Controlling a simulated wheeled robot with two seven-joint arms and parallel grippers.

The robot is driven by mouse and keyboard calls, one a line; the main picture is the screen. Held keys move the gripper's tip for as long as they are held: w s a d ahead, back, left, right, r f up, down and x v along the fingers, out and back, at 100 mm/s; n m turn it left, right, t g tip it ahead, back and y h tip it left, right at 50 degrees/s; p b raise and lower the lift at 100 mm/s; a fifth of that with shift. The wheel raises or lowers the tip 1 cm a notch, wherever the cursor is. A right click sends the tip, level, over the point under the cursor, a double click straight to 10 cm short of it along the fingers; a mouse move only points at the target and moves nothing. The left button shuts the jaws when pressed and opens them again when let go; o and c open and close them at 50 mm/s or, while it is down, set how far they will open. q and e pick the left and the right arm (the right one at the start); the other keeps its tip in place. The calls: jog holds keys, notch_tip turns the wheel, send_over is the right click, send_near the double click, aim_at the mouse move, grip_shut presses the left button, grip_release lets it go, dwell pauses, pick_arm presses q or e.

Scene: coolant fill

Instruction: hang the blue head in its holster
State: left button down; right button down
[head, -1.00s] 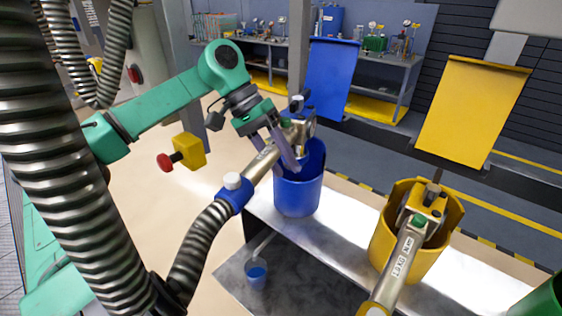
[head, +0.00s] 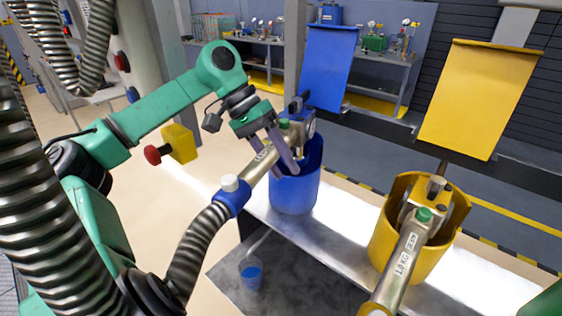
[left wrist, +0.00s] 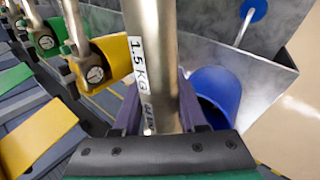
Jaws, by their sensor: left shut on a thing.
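The blue head (head: 260,165), a metal nozzle with a blue collar and a ribbed hose, is held by my left gripper (head: 284,152). The fingers are shut around its metal tube, which also shows in the left wrist view (left wrist: 152,60) with a "1.5 KG" label. The blue holster (head: 293,192) is an open bucket at the bench edge. The head's front end is over the holster's mouth area in the head view; I cannot tell whether any of it is inside. In the left wrist view the holster (left wrist: 216,92) is right of the tube. My right gripper is not in view.
A yellow holster (head: 392,245) with its own head (head: 410,250) stands to the right. Blue (head: 328,68) and yellow (head: 480,100) panels rise behind. A yellow box with a red button (head: 180,143) is at left.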

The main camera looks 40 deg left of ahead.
pick_arm(q)
notch_tip(320, 180, down, 3)
jog(key=shift+w+r+b, duration=0.1)
jog(key=shift+b, duration=0.8)
jog(key=shift+p, duration=0.3)
dwell(0.7)
jog(key=shift+f+b, duration=0.6)
jog(key=shift+f, duration=0.05)
jog(key=shift+s+d+f+b, duration=0.3)
jog(key=shift+d+f+b, duration=0.1)
jog(key=shift+f+b, duration=0.25)
jog(key=shift+r, duration=0.25)
jog(key=shift+w+a+r+p, duration=0.1)
jog(key=shift+a+r+p, duration=0.2)
jog(key=shift+p, duration=0.35)
jog(key=shift+r, duration=0.1)
